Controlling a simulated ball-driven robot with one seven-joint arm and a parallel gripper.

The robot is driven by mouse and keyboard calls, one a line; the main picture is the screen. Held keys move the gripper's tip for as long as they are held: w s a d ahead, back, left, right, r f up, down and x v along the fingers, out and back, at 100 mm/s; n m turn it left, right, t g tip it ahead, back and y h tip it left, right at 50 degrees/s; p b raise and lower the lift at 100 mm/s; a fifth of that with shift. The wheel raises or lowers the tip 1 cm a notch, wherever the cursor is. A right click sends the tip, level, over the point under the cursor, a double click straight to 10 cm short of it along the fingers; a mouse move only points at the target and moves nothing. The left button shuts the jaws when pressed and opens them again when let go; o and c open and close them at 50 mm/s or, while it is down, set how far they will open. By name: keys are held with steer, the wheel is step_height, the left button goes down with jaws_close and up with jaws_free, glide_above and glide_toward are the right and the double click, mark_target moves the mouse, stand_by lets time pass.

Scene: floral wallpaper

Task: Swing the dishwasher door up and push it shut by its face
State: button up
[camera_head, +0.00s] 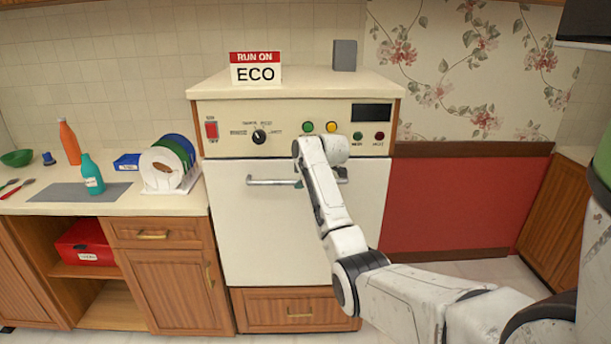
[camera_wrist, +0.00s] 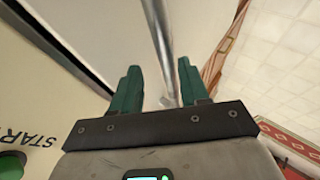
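The white dishwasher door (camera_head: 262,225) stands upright below the control panel (camera_head: 290,125) and looks flush or nearly flush with the front. A dark gap runs along its top edge in the wrist view, where the door (camera_wrist: 100,35) also shows; I cannot tell if it is latched. The metal handle (camera_head: 270,182) runs across the upper door, its right part partly hidden by my arm. My gripper (camera_wrist: 158,66) is open, with two teal fingers apart. The handle bar (camera_wrist: 160,40) passes between them in the picture, touching neither.
A counter at left holds a white dish rack (camera_head: 170,170) with plates, a teal bottle (camera_head: 92,175), an orange bottle (camera_head: 69,142) and a green bowl (camera_head: 17,158). An ECO sign (camera_head: 256,68) and grey block (camera_head: 344,55) stand on top. A wooden drawer (camera_head: 295,309) is below the door.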

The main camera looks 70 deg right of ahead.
steer(key=shift+a+f+v, duration=0.1)
steer(key=shift+a+v, duration=0.05)
steer(key=shift+v, duration=0.75)
steer(key=shift+a+f+v, duration=0.1)
steer(key=shift+a+v, duration=0.1)
steer(key=shift+v, duration=0.7)
steer(key=shift+a+f+v, duration=0.1)
steer(key=shift+a+v, duration=0.05)
steer(key=shift+v, duration=0.75)
